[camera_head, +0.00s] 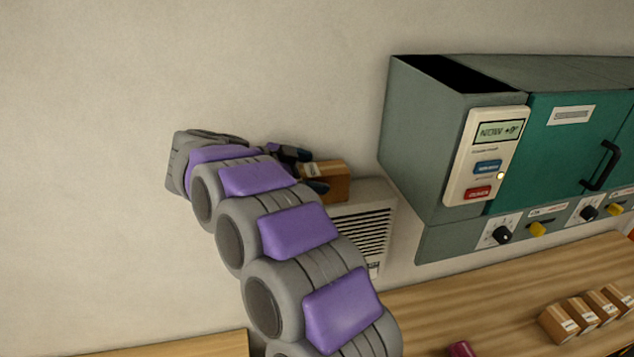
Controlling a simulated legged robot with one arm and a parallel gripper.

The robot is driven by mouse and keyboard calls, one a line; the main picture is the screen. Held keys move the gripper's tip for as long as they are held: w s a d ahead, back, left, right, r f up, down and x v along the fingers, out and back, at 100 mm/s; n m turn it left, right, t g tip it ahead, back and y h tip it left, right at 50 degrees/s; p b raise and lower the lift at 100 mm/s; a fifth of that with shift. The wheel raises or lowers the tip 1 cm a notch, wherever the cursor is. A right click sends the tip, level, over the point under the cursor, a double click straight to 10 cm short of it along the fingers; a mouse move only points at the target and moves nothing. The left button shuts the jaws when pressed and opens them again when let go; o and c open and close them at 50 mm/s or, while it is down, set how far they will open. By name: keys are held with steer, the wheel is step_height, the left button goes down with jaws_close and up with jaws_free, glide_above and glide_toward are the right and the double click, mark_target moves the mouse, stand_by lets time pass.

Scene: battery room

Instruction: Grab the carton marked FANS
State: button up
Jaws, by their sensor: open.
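My grey and purple arm hides part of the vented unit and the space left of the carton.
The vented unit (374,215) stands beside a grey-green cabinet (430,130) with a control panel (487,157). Several small labelled cartons (560,323) stand in a row on the wooden bench (460,295). A dark red object (461,349) lies at the bottom edge. The wall at left is bare.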

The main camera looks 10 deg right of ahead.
mark_target(319, 170)
steer(key=shift+x, duration=1.15)
steer(key=shift+s+d+r, duration=0.15)
steer(key=shift+d+r, duration=0.05)
steer(key=shift+d, duration=0.4)
steer(key=shift+c, duration=0.6)
steer(key=shift+a, duration=0.95)
steer(key=c, duration=0.7)
steer(key=shift+d, duration=0.2)
steer(key=c, duration=0.3)
steer(key=shift+d, duration=0.4)
steer(key=shift+c, duration=0.6)
steer(key=shift+a+r, duration=0.15)
steer(key=shift+r, duration=0.35)
steer(key=c, duration=0.3)
step_height(319, 170, up, 3)
steer(key=shift+a+f, duration=0.15)
steer(key=shift+f, duration=0.05)
steer(key=shift+c, duration=0.2)
steer(key=s+d+r+b, duration=0.1)
steer(key=s+d+b, duration=0.2)
steer(key=s, duration=1.2)
steer(key=shift+s+d+r, duration=0.2)
steer(key=shift+s+r, duration=0.05)
